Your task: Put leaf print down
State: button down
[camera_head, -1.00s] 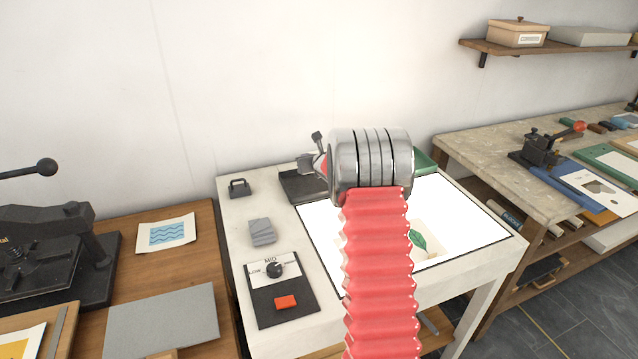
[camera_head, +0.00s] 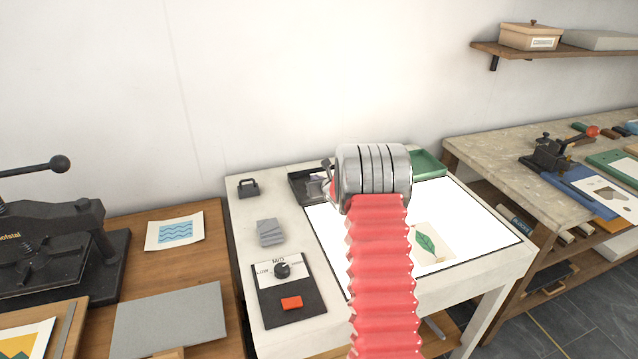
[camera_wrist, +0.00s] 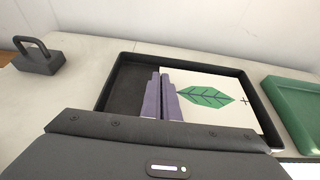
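In the wrist view a leaf print (camera_wrist: 213,122), white paper with a dark green leaf and a small cross mark, lies at or just above the right part of a black tray (camera_wrist: 123,62). My gripper (camera_wrist: 163,82) has its two purple-grey fingers close together at the print's left edge, which runs into the narrow gap between them. Contact with the tray floor cannot be told. In the head view my wrist hides this print and part of the tray (camera_head: 300,197). Another leaf sheet (camera_head: 440,257), cream with a green leaf, lies on the lit panel, partly behind my red arm.
A green tray (camera_head: 428,162) stands right of the black tray. A dark handled block (camera_head: 248,188), a grey block (camera_head: 270,233) and a control box (camera_head: 290,290) stand on the left. The lit panel (camera_head: 470,210) has bare room.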

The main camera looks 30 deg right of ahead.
jog(key=shift+f, duration=0.7)
jog(key=shift+f, duration=0.1)
jog(key=c, duration=2)
grip_release()
jog(key=shift+c, duration=0.2)
jog(key=shift+v, duration=0.85)
jog(key=v, duration=1)
jog(key=shift+s+a, duration=0.1)
